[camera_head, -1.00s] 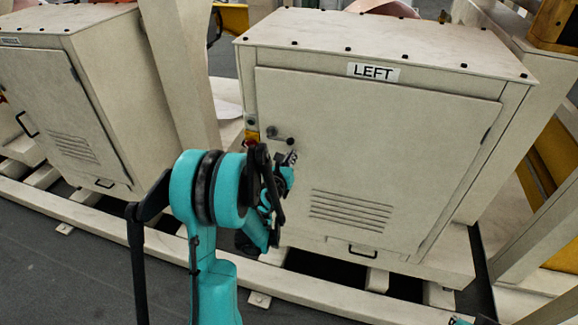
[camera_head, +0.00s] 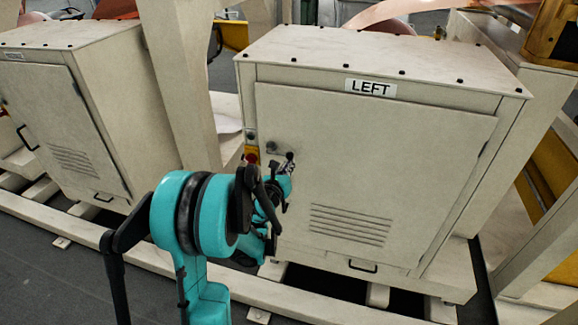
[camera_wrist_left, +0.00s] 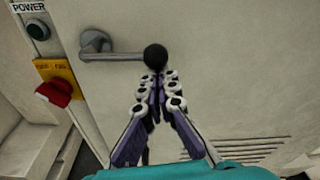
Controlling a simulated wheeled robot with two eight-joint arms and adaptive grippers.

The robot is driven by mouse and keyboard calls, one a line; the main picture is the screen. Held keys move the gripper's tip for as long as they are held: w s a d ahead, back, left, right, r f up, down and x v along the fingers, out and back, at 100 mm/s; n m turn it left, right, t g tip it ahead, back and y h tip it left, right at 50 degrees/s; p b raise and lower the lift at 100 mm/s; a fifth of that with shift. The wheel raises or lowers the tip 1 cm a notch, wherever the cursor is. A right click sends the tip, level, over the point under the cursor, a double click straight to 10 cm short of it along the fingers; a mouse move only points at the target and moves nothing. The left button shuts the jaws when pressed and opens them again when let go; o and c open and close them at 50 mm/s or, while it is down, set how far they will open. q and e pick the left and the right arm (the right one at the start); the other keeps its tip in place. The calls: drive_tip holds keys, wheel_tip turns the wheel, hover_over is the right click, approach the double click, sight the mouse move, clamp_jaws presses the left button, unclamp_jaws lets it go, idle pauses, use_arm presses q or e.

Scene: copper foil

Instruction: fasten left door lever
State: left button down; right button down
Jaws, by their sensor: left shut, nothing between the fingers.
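The cabinet door marked LEFT (camera_head: 400,150) is a pale panel and looks closed in its frame. Its lever (camera_wrist_left: 112,56) is a grey horizontal bar with a black ball knob (camera_wrist_left: 155,57), seen in the left wrist view. In the head view the lever (camera_head: 274,148) shows small at the door's upper left. My left gripper (camera_wrist_left: 160,78) is shut and empty, its fingertips just below the knob in the left wrist view. I cannot tell whether they touch it. In the head view my left gripper (camera_head: 288,162) is at the lever's right end. My right gripper is not seen.
A vent (camera_head: 350,225) and a lower handle (camera_head: 362,267) are below.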

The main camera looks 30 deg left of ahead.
sight(291, 155)
use_arm(q)
drive_tip(key=shift+r, duration=0.2)
wheel_tip(291, 155, up, 3)
drive_tip(key=n+p, duration=0.1)
drive_tip(key=n, duration=0.2)
drive_tip(key=shift+n+h, duration=0.3)
drive_tip(key=shift+n, duration=0.1)
drive_tip(key=n, duration=0.1)
drive_tip(key=r+n, duration=0.2)
drive_tip(key=shift+a+r+t+h+p, duration=0.15)
drive_tip(key=shift+a+t+h+p, duration=0.15)
drive_tip(key=shift+t+p, duration=0.1)
drive_tip(key=n, duration=0.1)
drive_tip(key=a+r+n, duration=0.1)
drive_tip(key=shift+s+r+n+t, duration=0.15)
drive_tip(key=shift+r+n+t, duration=0.15)
drive_tip(key=shift+n, duration=0.1)
drive_tip(key=n, duration=0.1)
drive_tip(key=a+r+n, duration=0.1)
drive_tip(key=shift+s+a+r+n, duration=0.15)
drive_tip(key=shift+s+a+n, duration=0.05)
drive_tip(key=shift+n, duration=0.1)
drive_tip(key=a+n, duration=0.1)
drive_tip(key=r+n, duration=0.1)
drive_tip(key=shift+s+a+n+t, duration=0.2)
drive_tip(key=shift+a+n+t, duration=0.15)
drive_tip(key=shift+n+t, duration=0.05)
drive_tip(key=shift+s+a+r, duration=0.1)
drive_tip(key=shift+a+r, duration=0.1)
drive_tip(key=shift+a, duration=0.3)
